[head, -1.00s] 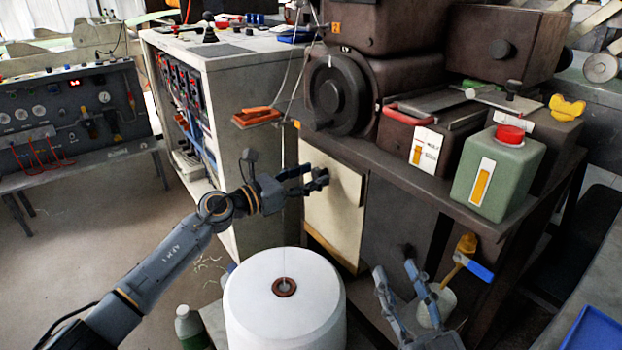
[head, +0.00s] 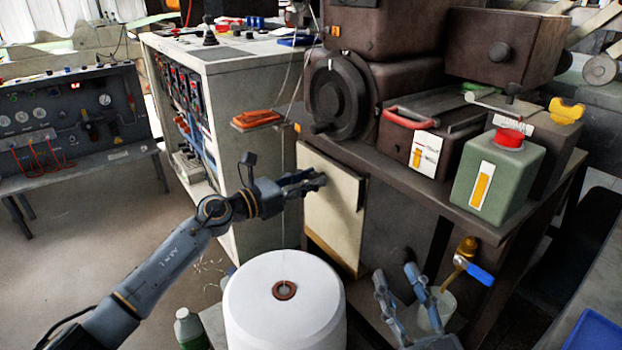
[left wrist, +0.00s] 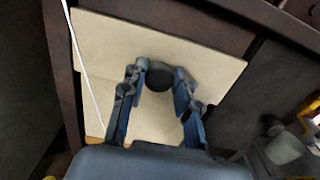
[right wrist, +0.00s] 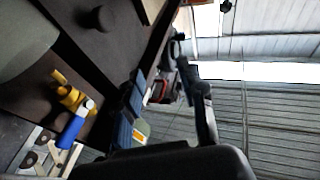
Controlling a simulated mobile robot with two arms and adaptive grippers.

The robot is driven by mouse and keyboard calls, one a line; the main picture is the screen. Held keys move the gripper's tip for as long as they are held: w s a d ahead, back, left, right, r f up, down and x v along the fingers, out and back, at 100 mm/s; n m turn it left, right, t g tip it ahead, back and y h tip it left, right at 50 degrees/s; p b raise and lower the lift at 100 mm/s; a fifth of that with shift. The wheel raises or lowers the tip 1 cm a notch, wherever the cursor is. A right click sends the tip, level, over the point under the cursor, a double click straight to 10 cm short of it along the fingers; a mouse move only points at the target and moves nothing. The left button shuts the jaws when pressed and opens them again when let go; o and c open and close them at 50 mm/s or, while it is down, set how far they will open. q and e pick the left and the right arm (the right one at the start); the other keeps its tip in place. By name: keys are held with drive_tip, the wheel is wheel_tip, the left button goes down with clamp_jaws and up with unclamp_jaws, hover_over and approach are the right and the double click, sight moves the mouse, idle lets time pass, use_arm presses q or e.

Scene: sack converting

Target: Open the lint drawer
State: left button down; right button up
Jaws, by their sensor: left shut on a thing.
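The lint drawer's front is a cream panel (head: 335,222) low on the brown machine in the head view. It also fills the middle of the left wrist view (left wrist: 205,45). A round dark knob (left wrist: 159,76) stands out from it. My left gripper (head: 315,183) is at the panel, with its fingers shut on the knob, one on each side; they also show in the left wrist view (left wrist: 159,82). In the head view the fingers mostly hide the knob. My right gripper (head: 398,275) is open and empty, low in front of the machine.
A large white roll (head: 285,305) stands just below my left forearm. A yellow valve with a blue handle (head: 474,265) sits over a pale cup (head: 440,308) beside my right gripper. A green canister (head: 498,175) stands on the machine's top.

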wheel_tip(320, 180, down, 4)
drive_tip(key=g, duration=0.3)
use_arm(q)
drive_tip(key=v, duration=1.7)
drive_tip(key=shift+b, duration=0.45)
use_arm(e)
wheel_tip(320, 180, up, 7)
drive_tip(key=s+t, duration=0.1)
drive_tip(key=t, duration=0.3)
drive_tip(key=shift+f+t+y, duration=0.15)
drive_tip(key=shift+t+y, duration=0.15)
drive_tip(key=shift+y, duration=0.1)
use_arm(q)
drive_tip(key=c, duration=1)
unclamp_jaws()
drive_tip(key=v, duration=1.2)
